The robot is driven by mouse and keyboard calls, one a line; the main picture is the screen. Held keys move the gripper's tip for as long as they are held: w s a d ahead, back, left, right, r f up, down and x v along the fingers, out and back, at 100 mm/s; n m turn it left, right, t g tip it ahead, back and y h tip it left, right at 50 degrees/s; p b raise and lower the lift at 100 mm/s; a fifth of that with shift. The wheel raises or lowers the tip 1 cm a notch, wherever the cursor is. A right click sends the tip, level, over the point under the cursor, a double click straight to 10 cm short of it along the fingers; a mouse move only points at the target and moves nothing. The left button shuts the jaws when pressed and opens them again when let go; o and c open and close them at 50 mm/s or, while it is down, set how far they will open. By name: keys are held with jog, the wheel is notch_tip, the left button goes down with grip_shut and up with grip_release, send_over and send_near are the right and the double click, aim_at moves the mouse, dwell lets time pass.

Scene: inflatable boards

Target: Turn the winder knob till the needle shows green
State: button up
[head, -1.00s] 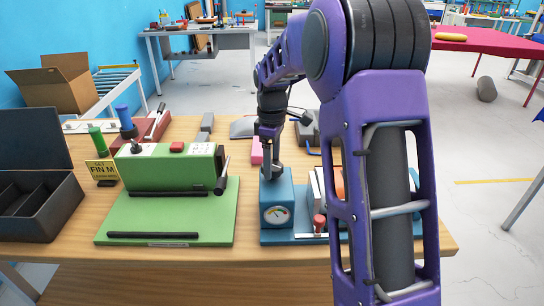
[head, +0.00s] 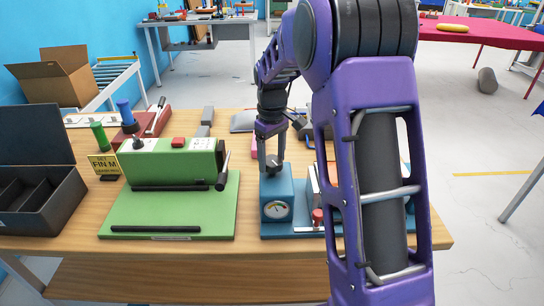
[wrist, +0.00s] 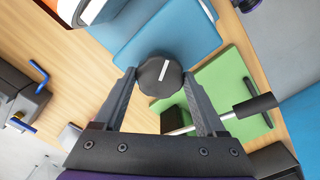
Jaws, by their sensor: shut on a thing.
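The blue winder box (head: 284,185) stands on the table, with a round dial (head: 277,210) on its front. The dial has a pale face with coloured marks and a thin needle; which colour the needle points at is too small to tell. The dark winder knob (head: 272,163) sits on top of the box. In the wrist view the knob (wrist: 160,76) is round and dark with a white line across its top. My gripper (head: 271,158) points down over the box, its fingers on either side of the knob and shut on it. The gripper also shows in the wrist view (wrist: 163,85).
A green machine (head: 172,165) with a side lever stands left of the box. A red-topped knob (head: 317,216) stands right of the dial. A black compartment tray (head: 60,212) is at the far left. My arm hides part of the table's right side.

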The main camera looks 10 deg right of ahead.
aim_at(272, 160)
jog(key=o, duration=1.3)
notch_tip(272, 160, up, 18)
jog(key=shift+f+p, duration=0.25)
jog(key=shift+p, duration=0.75)
